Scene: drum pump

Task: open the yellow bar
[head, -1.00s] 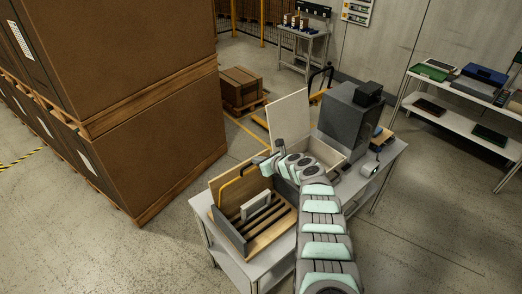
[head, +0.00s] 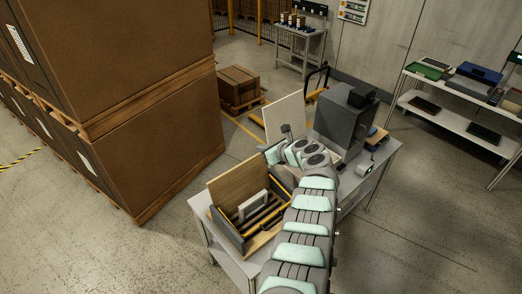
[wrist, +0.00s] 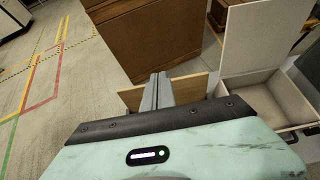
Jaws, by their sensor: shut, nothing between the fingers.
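The yellow bar (head: 262,224) lies low across the open wooden case with dark slats (head: 232,232), along its front side in the head view. The case's wooden back panel (head: 236,180) stands upright, and its edge shows behind my fingers in the wrist view (wrist: 190,86). A light grey handle (head: 253,205) sits inside the case. My gripper (wrist: 158,78) is shut and empty, its fingers together. The bar is not visible in the wrist view.
A pale box with a raised lid (head: 285,118) stands behind the case on the table, beside a dark grey machine (head: 345,122). Large brown cartons (head: 150,150) rise at left. A shelf (head: 455,120) stands at right.

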